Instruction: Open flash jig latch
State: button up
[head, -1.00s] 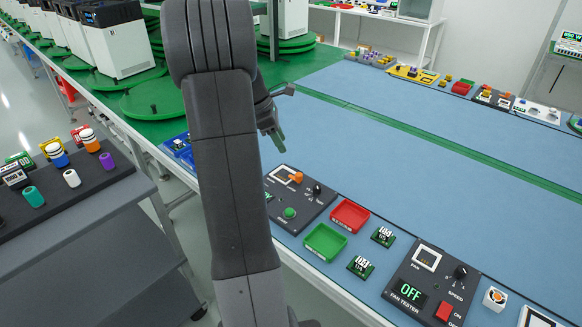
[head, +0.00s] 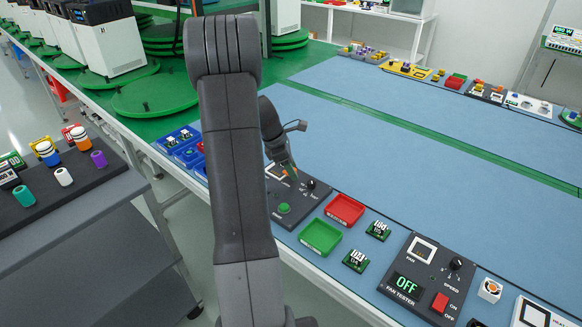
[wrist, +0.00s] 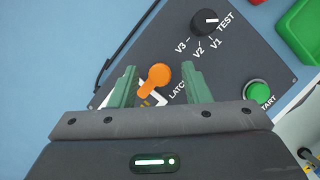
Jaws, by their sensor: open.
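The flash jig is a dark panel (head: 310,211) on the blue bench, with a black knob, a green start button (head: 284,208) and an orange latch lever. In the wrist view the orange latch (wrist: 155,77) lies between the two green fingertips of my gripper (wrist: 159,83), with a gap showing on both sides. The gripper is open and points down at the jig. In the head view my gripper (head: 284,172) is over the jig's far left part, and it and my arm hide much of the latch. The knob (wrist: 206,22) is beyond the latch, near the V1, V2 and V3 marks.
A red tray (head: 345,209) and a green tray (head: 320,237) sit right of the jig, with small boards (head: 356,261) beside them. A fan tester (head: 430,277) reading OFF stands further right. Blue trays (head: 180,141) lie left.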

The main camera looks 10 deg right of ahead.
grip_shut()
jog(key=shift+r, duration=0.1)
jog(key=m+g+p, duration=0.1)
jog(key=m+p, duration=0.1)
jog(key=m, duration=0.1)
jog(key=shift+w+r+m+p, duration=0.1)
jog(key=shift+w+m+p, duration=0.05)
jog(key=shift+m+p, duration=0.2)
jog(key=m+g+y+p, duration=0.1)
jog(key=m, duration=0.1)
jog(key=m+p, duration=0.1)
jog(key=m, duration=0.1)
jog(key=shift+w+d+m+g+y, duration=0.1)
jog(key=shift+m+g+y, duration=0.25)
jog(key=shift+g+y, duration=0.05)
jog(key=m+y, duration=0.1)
jog(key=m, duration=0.1)
jog(key=m+p, duration=0.1)
jog(key=m, duration=0.2)
jog(key=shift+d+g+y, duration=0.2)
jog(key=shift+g+y, duration=0.2)
jog(key=shift+m+y+p, duration=0.3)
jog(key=shift+m+y, duration=0.5)
jog(key=shift+m, duration=1.5)
